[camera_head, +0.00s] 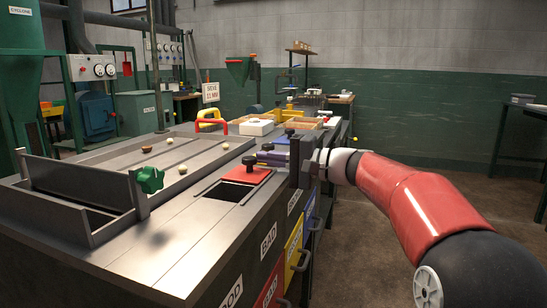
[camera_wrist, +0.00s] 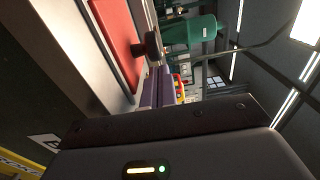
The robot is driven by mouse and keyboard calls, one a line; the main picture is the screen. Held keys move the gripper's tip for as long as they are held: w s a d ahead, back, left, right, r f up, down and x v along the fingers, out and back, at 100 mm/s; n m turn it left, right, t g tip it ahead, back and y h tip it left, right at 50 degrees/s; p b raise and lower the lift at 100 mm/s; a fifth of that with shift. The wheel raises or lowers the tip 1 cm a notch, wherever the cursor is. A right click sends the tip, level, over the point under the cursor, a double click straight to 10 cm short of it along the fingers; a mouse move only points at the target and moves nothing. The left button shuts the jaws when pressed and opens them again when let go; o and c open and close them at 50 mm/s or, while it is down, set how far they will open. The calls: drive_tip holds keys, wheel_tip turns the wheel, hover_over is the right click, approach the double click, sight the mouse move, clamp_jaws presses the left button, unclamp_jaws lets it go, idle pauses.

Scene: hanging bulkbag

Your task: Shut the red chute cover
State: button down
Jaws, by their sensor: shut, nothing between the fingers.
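The red chute cover (camera_head: 247,175) is a flat plate with a black knob (camera_head: 249,161) on the bench top. A dark square opening (camera_head: 228,192) shows along its near side, so the cover leaves part of the chute uncovered. In the wrist view the red cover (camera_wrist: 112,42) is at upper left, with its knob (camera_wrist: 152,45) at its right edge. My gripper (camera_head: 294,160) is just right of the cover at the bench's right edge, apart from the knob. It is shut and empty; its fingertips are hard to make out.
Red and yellow handles (camera_head: 211,121) stand farther back. Labelled drawers with handles (camera_head: 304,261) project from the bench front. Floor to the right is clear.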

sight(252, 171)
drive_tip(key=s+a+b, duration=0.1)
drive_tip(key=s+b, duration=0.1)
drive_tip(key=s, duration=0.1)
drive_tip(key=s+a+b, duration=0.1)
drive_tip(key=s+b, duration=0.1)
drive_tip(key=s+a+b, duration=0.1)
drive_tip(key=s+b, duration=0.1)
drive_tip(key=s, duration=0.1)
drive_tip(key=shift+s+a, duration=0.1)
drive_tip(key=shift+s, duration=0.25)
